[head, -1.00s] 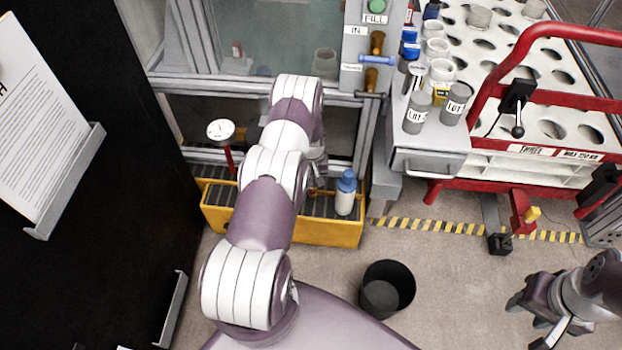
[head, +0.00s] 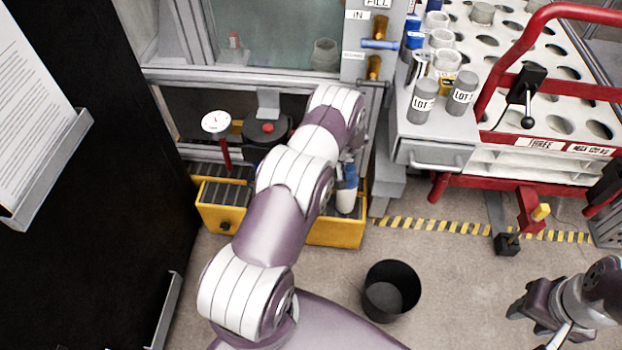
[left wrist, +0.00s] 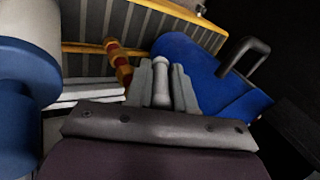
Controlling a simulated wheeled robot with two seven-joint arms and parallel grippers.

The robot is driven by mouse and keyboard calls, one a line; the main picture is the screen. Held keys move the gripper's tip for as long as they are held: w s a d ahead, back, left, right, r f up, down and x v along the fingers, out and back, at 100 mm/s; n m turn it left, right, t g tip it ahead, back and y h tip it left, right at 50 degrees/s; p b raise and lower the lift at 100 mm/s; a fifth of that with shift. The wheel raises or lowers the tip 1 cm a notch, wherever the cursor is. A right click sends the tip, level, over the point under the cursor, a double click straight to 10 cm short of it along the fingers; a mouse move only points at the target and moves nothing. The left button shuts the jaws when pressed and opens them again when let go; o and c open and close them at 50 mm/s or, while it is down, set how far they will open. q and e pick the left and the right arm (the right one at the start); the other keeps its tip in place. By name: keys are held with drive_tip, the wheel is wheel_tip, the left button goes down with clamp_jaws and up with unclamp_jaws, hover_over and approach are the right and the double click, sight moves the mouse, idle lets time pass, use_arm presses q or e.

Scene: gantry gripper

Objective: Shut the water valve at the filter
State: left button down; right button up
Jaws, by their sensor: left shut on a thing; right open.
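In the left wrist view my left gripper (left wrist: 162,85) is shut on a pale grey upright piece (left wrist: 162,68), perhaps a valve handle. A blue body (left wrist: 188,62) stands just behind it, with a dark bent handle (left wrist: 245,58) at right. A red and brass fitting (left wrist: 118,64) is left of the fingers. In the head view my left forearm hides that gripper. A dark round unit with a red knob (head: 267,129), possibly the filter, stands left of the forearm. My right gripper (head: 520,312) is at lower right, open and empty, away from everything.
A yellow tray (head: 212,215) with slats lies under my left arm. A white bottle with a blue cap (head: 346,190) is by the forearm. A dial gauge (head: 216,122) stands at left. A black bin (head: 391,287) is on the floor. A red-framed rack cart (head: 478,180) is at right.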

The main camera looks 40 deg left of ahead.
use_arm(q)
drive_tip(key=shift+f+y+b, duration=0.1)
drive_tip(key=shift+y+b, duration=0.3)
drive_tip(key=c, duration=1.1)
unclamp_jaws()
drive_tip(key=p+v, duration=0.7)
drive_tip(key=p, duration=0.1)
drive_tip(key=shift+p, duration=0.35)
